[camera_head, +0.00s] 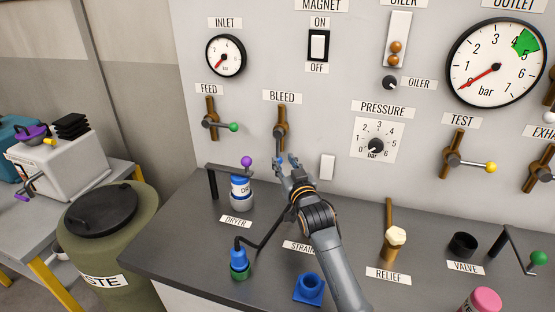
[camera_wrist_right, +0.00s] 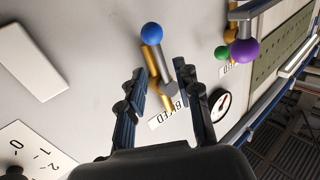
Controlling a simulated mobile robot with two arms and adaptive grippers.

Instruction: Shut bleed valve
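The bleed valve (camera_head: 281,128) is on the panel under the BLEED label (camera_head: 282,97), on a short upright brass pipe. Its grey lever (camera_wrist_right: 160,68) points down along the pipe and ends in a blue ball (camera_wrist_right: 152,33). My right gripper (camera_head: 285,162) is in front of the valve's lower end and partly hides the lever in the head view. In the right wrist view the gripper (camera_wrist_right: 160,70) is open, with one finger on each side of the lever. I see gaps there, and cannot tell any contact. My left gripper is not in view.
The feed valve (camera_head: 211,120) with a green ball is left of the bleed valve. A purple-knobbed dryer lever (camera_head: 230,168) stands below left. A blank white plate (camera_head: 327,166) is right of my gripper. The strainer and relief fittings (camera_head: 394,238) stand on the grey bench.

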